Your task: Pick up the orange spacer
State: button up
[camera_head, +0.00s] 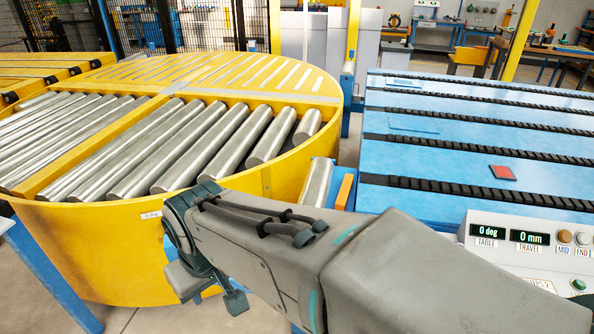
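An orange block (343,192) stands upright at the left edge of the blue table, beside a short steel roller. Its lower end is hidden behind my arm. I cannot tell for sure which of the two is the spacer. My gripper (208,288) hangs in front of the yellow turntable's side wall, to the left of and apart from both pieces. I see nothing held in it, but its fingers are too unclear to tell whether they are open.
The round yellow turntable (110,250) with steel rollers fills the left. The blue table (430,152) with raised black belt strips (440,186) is at the right. A white control panel (520,250) reading 0 deg and 0 mm stands at the lower right.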

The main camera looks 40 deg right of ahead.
aim_at(343, 196)
jog(key=z, duration=0.55)
jog(key=i, duration=0.8)
jog(key=z, duration=1.1)
jog(key=i, duration=0.25)
jog(key=z, duration=0.25)
